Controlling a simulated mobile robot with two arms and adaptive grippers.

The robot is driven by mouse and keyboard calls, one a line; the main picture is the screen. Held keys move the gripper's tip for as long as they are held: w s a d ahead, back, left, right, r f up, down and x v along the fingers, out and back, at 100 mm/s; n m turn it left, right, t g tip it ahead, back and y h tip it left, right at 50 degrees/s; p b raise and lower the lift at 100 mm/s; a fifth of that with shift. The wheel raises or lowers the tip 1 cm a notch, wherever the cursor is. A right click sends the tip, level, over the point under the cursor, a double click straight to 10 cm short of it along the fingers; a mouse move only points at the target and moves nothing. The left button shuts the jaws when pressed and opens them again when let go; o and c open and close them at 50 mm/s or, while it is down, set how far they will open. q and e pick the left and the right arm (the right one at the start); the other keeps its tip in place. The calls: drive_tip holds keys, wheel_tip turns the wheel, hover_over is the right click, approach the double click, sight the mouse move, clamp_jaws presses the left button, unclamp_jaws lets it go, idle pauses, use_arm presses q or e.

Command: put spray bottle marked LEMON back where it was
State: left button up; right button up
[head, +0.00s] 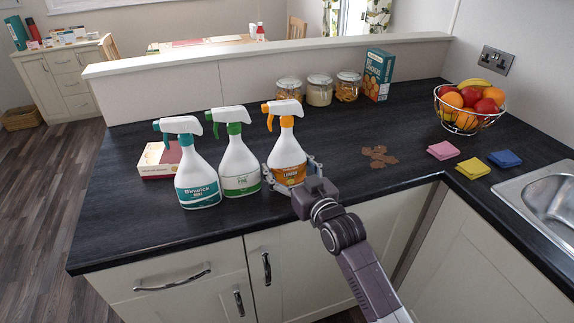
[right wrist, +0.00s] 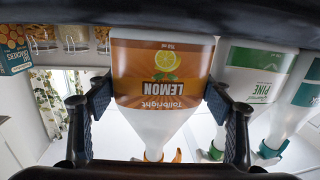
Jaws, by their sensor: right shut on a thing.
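The LEMON spray bottle (head: 287,155) is white with an orange trigger and an orange label. It stands upright at the right end of a row of spray bottles on the dark counter. My right gripper (head: 292,173) is shut on its lower body, one finger on each side. In the right wrist view the LEMON label (right wrist: 162,75) shows upside down between the two finger pads (right wrist: 157,98). Its base is at or very near the counter; I cannot tell whether it bears on it. My left gripper is not in view.
The green PINE bottle (head: 239,160) stands close left of it, then the teal MINT bottle (head: 196,170) with a box (head: 158,160) behind. Jars (head: 319,90) and a blue box (head: 377,75) stand behind. A brown patch (head: 380,157), cloths (head: 473,168) and fruit bowl (head: 468,108) are right.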

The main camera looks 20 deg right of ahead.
drive_tip(key=shift+r, duration=0.2)
drive_tip(key=o, duration=1.8)
drive_tip(key=shift+f, duration=0.25)
drive_tip(key=shift+s, duration=0.1)
drive_tip(key=s, duration=0.4)
drive_tip(key=s+d, duration=0.1)
drive_tip(key=s, duration=0.3)
drive_tip(key=s+b, duration=0.1)
drive_tip(key=s, duration=0.2)
drive_tip(key=shift+s+d+r, duration=0.35)
drive_tip(key=shift+s, duration=0.05)
